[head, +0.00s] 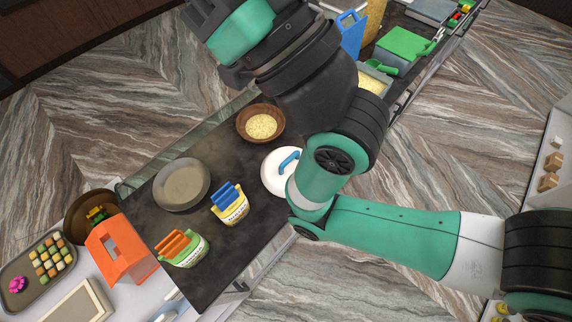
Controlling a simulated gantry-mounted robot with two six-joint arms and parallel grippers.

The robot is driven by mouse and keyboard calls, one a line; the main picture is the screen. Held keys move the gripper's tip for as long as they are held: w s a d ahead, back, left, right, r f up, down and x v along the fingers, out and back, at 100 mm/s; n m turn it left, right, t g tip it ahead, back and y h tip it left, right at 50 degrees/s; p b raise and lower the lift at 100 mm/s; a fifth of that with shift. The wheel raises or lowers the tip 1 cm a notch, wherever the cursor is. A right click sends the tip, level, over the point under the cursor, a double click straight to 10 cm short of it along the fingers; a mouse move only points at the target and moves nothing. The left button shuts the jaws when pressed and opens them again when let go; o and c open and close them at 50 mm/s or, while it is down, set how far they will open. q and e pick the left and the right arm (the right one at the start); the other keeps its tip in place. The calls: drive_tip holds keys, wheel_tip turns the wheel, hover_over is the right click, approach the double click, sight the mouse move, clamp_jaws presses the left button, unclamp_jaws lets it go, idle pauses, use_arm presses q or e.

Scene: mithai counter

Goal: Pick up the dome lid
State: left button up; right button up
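The dome lid (272,174) appears to be the round white piece with a blue handle (289,161) on the dark counter, right of the middle of its surface. A green and black arm link of mine covers its right side. I cannot make out any fingertips, so neither gripper shows in the head view. What touches the lid behind the arm is hidden.
A grey plate (182,185), a brown bowl of pale grains (260,123), and yellow (231,205) and green (184,250) labelled tubs stand on the dark counter (235,258). An orange carrier (118,248) and a sweets tray (24,296) lie lower left. A green box (403,47) stands at the back.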

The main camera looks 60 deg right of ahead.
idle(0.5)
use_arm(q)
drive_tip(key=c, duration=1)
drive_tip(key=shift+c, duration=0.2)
